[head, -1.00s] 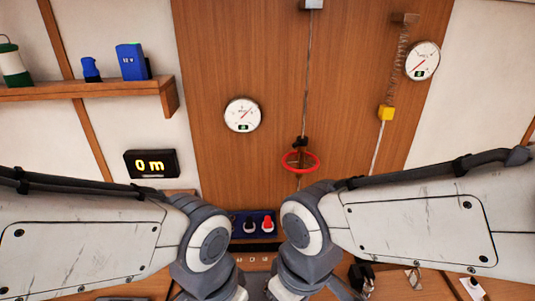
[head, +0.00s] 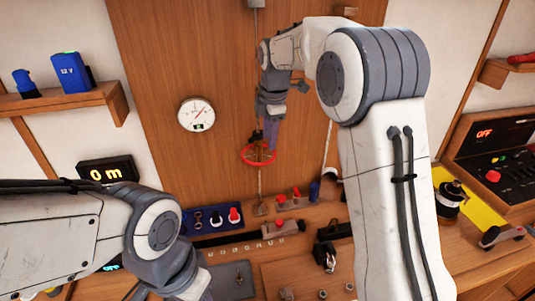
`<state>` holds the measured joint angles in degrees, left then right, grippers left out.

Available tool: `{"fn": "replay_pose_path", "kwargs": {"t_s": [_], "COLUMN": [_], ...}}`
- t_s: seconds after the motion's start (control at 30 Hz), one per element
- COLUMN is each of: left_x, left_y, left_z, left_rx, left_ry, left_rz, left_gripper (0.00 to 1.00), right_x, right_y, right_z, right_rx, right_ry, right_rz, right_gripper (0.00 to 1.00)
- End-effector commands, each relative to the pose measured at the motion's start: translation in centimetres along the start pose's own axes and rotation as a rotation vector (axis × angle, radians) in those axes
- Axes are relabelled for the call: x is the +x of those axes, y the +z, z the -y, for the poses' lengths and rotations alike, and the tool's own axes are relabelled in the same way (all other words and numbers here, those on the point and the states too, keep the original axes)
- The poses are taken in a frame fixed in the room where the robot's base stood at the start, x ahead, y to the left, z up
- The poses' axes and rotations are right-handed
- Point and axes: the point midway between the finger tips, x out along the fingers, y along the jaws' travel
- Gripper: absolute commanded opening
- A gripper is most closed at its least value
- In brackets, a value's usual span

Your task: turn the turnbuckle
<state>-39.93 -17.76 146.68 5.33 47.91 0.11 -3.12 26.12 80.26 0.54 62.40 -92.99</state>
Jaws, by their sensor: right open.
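The turnbuckle, with its red ring handle (head: 247,160), hangs on a thin vertical line in front of the wooden panel, in the middle of the head view. My right gripper (head: 268,148) points down at the right side of the red ring, overlapping it in the picture. It is open, and I cannot tell whether it touches the ring. My left arm comes in low from the left. Its gripper (head: 196,292) shows only in part at the bottom edge, so its jaws are hidden.
A round white gauge (head: 197,114) is on the panel left of the line. A display reading 0 m (head: 106,172) is further left. Below stand a blue holder (head: 190,222) and a wooden bench (head: 320,218) with several tools. A control box (head: 490,150) is at the right.

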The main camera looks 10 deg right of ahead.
Motion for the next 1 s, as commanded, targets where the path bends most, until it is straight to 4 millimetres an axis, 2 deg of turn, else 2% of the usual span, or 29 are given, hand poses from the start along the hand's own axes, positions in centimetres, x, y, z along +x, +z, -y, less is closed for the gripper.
{"fn": "replay_pose_path", "kwargs": {"t_s": [0.2,0.4,0.6,0.83,0.93,0.97,1.0], "left_x": [-1.4,-2.1,-2.3,-2.2,-2.2,-2.2,-2.2], "left_y": [-0.1,-0.1,-0.1,-0.1,-0.1,-0.1,-0.1], "left_z": [-0.1,-0.1,-0.2,-0.2,-0.2,-0.2,-0.2], "left_rx": [0.002,0.004,0.004,0.004,0.004,0.004,0.004], "left_ry": [0.000,0.000,0.000,0.000,0.000,0.000,0.000], "left_rz": [0.000,0.000,0.000,0.000,0.000,0.000,0.000], "left_gripper": [0.45,0.45,0.45,0.45,0.45,0.45,0.45], "right_x": [4.1,7.0,8.1,8.2,8.2,8.2,8.2], "right_y": [0.0,-0.1,-0.1,-0.1,-0.1,-0.1,-0.1], "right_z": [0.1,0.1,0.1,0.1,0.1,0.1,0.1], "right_rx": [0.002,0.002,0.002,0.002,0.002,0.002,0.002], "right_ry": [-0.006,-0.004,-0.001,0.000,0.000,0.000,0.000], "right_rz": [-0.001,-0.001,-0.001,-0.001,-0.001,-0.001,-0.001], "right_gripper": [0.46,0.46,0.46,0.46,0.08,0.00,0.00]}}
